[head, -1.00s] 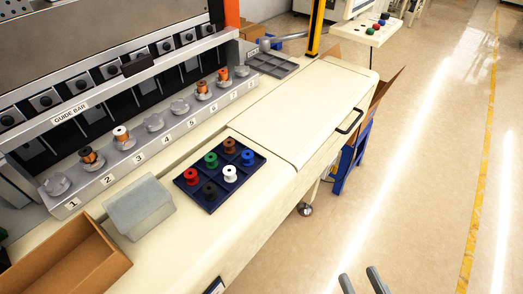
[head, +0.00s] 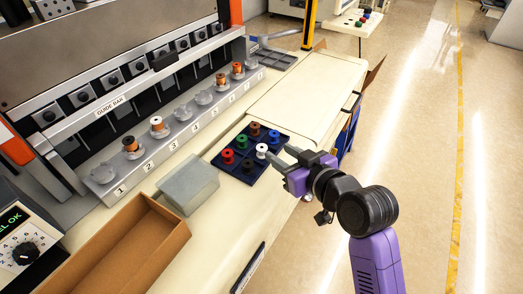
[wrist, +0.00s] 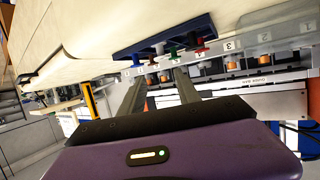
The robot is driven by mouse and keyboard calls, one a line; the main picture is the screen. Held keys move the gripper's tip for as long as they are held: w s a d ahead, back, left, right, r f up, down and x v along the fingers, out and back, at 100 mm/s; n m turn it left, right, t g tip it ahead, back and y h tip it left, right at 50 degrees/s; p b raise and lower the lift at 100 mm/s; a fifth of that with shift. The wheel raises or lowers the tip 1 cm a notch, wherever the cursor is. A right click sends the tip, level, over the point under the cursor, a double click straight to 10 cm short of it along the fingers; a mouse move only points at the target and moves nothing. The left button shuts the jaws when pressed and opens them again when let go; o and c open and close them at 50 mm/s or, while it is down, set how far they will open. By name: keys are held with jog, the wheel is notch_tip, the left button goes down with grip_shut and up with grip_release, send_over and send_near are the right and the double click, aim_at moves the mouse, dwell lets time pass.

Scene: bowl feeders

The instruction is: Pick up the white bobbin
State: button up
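The white bobbin (head: 262,150) stands upright in a dark blue compartment tray (head: 251,182) on the cream worktop. Red (head: 228,156), green (head: 242,142), brown (head: 255,129), blue (head: 274,136) and black (head: 248,166) bobbins share the tray. My gripper (head: 284,159) is just right of the white bobbin in the head view, its fingers apart and pointing toward the tray. In the wrist view the white bobbin (wrist: 160,48) shows beyond the gap between the two grey fingers (wrist: 158,78), with nothing between them.
A grey block (head: 188,186) and an open cardboard box (head: 125,245) stand left of the tray. The numbered guide-bar machine (head: 150,155) with copper-wound bobbins runs along the back. A bare cream worktop (head: 300,95) lies beyond the tray.

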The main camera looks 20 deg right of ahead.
aim_at(264, 150)
jog(key=shift+a+f, duration=0.2)
jog(key=shift+f, duration=0.2)
jog(key=shift+w+a+f+g, duration=0.1)
jog(key=shift+w+f+g, duration=0.1)
jog(key=shift+w+g, duration=0.15)
jog(key=shift+f+p+x, duration=0.2)
jog(key=shift+p+x, duration=0.7)
jog(key=shift+x, duration=2.5)
jog(key=shift+s, duration=0.1)
grip_shut()
